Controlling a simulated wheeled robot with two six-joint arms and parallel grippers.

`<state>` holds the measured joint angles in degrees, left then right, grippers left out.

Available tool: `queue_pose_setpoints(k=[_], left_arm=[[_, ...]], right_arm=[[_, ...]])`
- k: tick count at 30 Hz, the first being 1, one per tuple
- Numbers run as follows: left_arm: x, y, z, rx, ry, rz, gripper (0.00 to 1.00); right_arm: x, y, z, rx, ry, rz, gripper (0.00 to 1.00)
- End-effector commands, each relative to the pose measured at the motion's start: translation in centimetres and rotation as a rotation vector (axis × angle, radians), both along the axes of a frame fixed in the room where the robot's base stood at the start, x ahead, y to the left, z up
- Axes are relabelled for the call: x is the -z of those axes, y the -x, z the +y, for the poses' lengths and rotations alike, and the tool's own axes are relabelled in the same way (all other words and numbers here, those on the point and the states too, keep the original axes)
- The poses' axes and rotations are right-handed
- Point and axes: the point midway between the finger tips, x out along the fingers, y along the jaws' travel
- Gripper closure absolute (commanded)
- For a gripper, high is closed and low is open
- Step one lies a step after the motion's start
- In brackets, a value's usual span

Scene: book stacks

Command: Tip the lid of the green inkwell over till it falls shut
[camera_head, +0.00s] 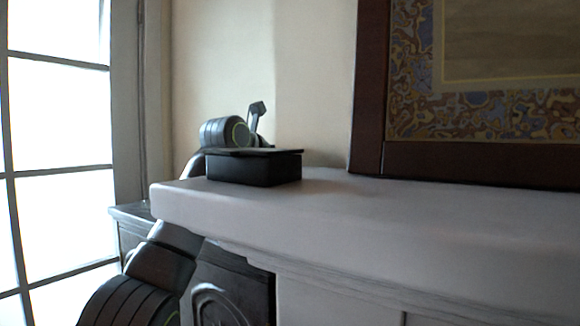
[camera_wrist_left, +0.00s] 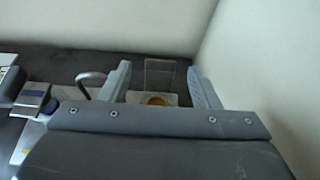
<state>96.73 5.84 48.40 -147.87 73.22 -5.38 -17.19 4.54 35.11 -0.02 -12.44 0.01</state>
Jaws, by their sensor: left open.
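In the left wrist view, a small pale, see-through inkwell (camera_wrist_left: 171,99) shows between my left fingers, with a yellowish round mouth. Its lid (camera_wrist_left: 160,73) looks like a clear square plate standing up behind the mouth. No clear green shows, so I cannot tell its colour. My left gripper (camera_wrist_left: 160,79) is open, with one finger on each side of the inkwell; I cannot tell whether either touches it. In the head view, my left arm reaches up behind a black box, its gripper (camera_head: 258,110) partly seen above it. The inkwell is not made out there. My right gripper is not in view.
The black box (camera_head: 255,169) stands near the left end of a white mantel shelf (camera_head: 400,215). A framed picture (camera_head: 368,100) stands at the right. The left wrist view shows a curved metal handle (camera_wrist_left: 91,76) and a blue-grey object (camera_wrist_left: 33,96) left of the fingers.

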Motion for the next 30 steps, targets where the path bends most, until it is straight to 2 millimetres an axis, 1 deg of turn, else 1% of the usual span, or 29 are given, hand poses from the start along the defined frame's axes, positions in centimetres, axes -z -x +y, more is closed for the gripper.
queue_pose_setpoints(k=[1, 6, 17, 27, 30], left_arm=[[0.0, -0.4, -0.3, 0.001, -0.001, 0.002, 0.44], [0.5, -1.2, -0.9, 0.000, 0.000, 0.000, 0.44], [0.7, -1.4, -1.0, 0.000, 0.000, -0.001, 0.44], [0.7, -1.4, -1.0, -0.001, 0.000, -0.002, 0.88], [0.7, -1.4, -1.0, -0.001, 0.000, -0.002, 0.88]], right_arm=[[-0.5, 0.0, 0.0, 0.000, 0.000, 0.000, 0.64], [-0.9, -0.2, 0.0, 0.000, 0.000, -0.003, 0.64], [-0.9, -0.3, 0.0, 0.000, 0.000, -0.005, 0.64], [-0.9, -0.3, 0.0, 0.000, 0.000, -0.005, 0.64], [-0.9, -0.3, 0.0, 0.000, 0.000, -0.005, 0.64]])
